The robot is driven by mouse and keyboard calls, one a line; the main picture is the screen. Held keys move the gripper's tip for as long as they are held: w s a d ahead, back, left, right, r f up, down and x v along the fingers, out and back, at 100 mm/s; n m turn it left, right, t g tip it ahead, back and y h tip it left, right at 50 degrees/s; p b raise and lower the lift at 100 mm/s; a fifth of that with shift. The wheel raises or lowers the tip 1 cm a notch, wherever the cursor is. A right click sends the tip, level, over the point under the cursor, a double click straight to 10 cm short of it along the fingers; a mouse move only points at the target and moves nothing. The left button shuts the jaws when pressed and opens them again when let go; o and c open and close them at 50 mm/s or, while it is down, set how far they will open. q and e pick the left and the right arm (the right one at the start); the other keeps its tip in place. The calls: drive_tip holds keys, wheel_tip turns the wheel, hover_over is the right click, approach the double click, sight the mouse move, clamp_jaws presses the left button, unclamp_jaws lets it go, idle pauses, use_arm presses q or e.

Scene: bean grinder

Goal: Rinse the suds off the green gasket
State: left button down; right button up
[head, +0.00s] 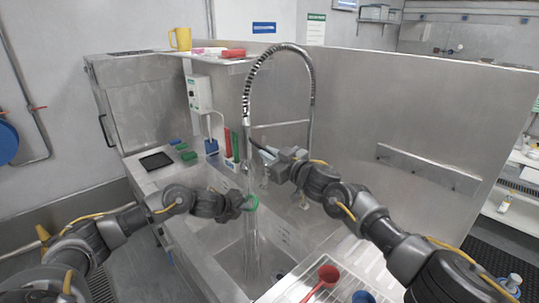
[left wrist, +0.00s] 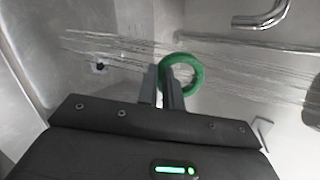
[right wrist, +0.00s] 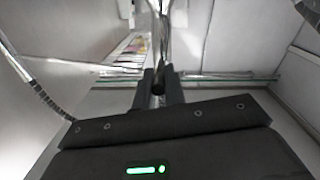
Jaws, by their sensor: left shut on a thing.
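The green gasket (head: 251,202) is a ring held over the sink basin (head: 232,262). My left gripper (head: 243,203) is shut on the ring's near side. In the left wrist view the gasket (left wrist: 181,74) sits at the fingertips, and clear water streams (left wrist: 240,55) cross the picture at the ring. I cannot make out suds on it. My right gripper (head: 273,160) is by the tap's body, below the tall spring hose (head: 247,88). In the right wrist view its fingers (right wrist: 158,75) stand either side of a metal part; whether they grip it is unclear.
A dark tray (head: 156,161) and small green and blue pieces (head: 184,150) lie on the left counter. Red and green upright items (head: 231,143) stand behind the sink. A wire rack with a red scoop (head: 326,275) is at the front right. A steel wall closes the right side.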

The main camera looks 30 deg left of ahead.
clamp_jaws()
drive_tip(key=shift+r, duration=0.1)
drive_tip(key=shift+r+h, duration=0.1)
drive_tip(key=shift+h, duration=0.2)
drive_tip(key=o, duration=0.5)
unclamp_jaws()
drive_tip(key=shift+s+d, duration=0.1)
drive_tip(key=shift+d, duration=0.05)
drive_tip(key=v, duration=1.1)
drive_tip(key=shift+d, duration=0.35)
